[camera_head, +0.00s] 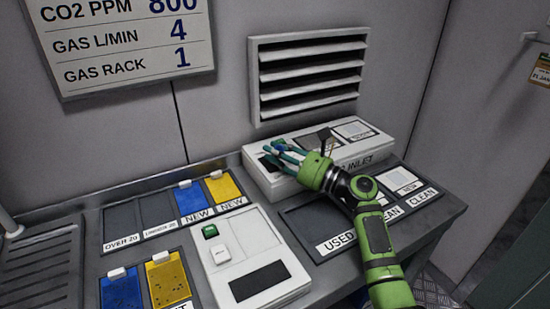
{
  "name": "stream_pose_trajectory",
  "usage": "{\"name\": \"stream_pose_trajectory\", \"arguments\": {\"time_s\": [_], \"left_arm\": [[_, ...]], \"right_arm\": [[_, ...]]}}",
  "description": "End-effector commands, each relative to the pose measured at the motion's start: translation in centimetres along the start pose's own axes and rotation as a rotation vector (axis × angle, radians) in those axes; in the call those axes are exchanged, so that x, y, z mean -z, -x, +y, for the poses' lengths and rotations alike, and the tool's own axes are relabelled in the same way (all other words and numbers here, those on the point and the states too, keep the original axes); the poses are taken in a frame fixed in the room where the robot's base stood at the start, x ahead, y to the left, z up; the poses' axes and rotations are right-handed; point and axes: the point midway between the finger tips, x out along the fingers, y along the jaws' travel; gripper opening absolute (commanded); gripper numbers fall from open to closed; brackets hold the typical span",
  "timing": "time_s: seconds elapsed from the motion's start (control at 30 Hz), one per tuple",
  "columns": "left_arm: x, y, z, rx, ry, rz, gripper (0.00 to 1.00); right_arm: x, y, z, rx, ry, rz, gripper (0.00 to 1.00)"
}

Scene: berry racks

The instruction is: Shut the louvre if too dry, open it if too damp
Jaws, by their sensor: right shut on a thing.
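The louvre (310,78) is a white-framed vent on the back wall. Dark gaps show between its tilted slats, so it looks open. Below it stands a white box (372,150) with a label that reads "INLET" in part. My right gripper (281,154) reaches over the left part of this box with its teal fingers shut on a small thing. A bit of blue shows between the fingers, but they hide most of what they hold. My left gripper is not in view.
A wall sign (125,45) lists CO2 and gas numbers. The grey bench (180,237) holds blue (190,200) and yellow (224,188) cards in labelled slots, a white device (262,255) with a dark display, and trays marked "USED" and "CLEAN". My right forearm crosses the bench's right part.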

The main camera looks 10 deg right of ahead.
Motion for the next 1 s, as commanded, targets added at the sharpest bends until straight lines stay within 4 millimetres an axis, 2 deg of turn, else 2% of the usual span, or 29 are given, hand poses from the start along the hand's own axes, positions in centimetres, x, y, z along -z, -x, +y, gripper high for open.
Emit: {"name": "stream_pose_trajectory", "arguments": {"time_s": [0.03,0.17,0.43,0.47,0.5,0.53,0.87,1.0], "left_arm": [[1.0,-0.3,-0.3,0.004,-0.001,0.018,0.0],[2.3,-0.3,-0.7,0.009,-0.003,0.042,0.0],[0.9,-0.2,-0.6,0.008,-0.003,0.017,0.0],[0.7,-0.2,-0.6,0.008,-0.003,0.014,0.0],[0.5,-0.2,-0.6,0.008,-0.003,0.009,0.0],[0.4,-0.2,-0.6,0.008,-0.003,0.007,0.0],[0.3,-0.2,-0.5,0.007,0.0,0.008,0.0],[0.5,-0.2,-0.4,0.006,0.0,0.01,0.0]], "right_arm": [[1.1,0.3,0.5,-0.008,-0.006,0.013,0.0],[1.0,0.3,0.5,-0.009,-0.006,0.011,0.0],[1.0,0.4,0.5,-0.01,-0.006,0.012,0.0],[1.0,0.4,0.5,-0.01,-0.006,0.012,0.32],[1.0,0.4,0.5,-0.01,-0.006,0.012,0.48],[1.0,0.3,0.5,-0.009,-0.006,0.011,0.5],[0.7,0.3,0.4,-0.006,-0.003,0.006,0.5],[0.6,1.3,0.3,-0.004,-0.001,0.006,0.5]]}}
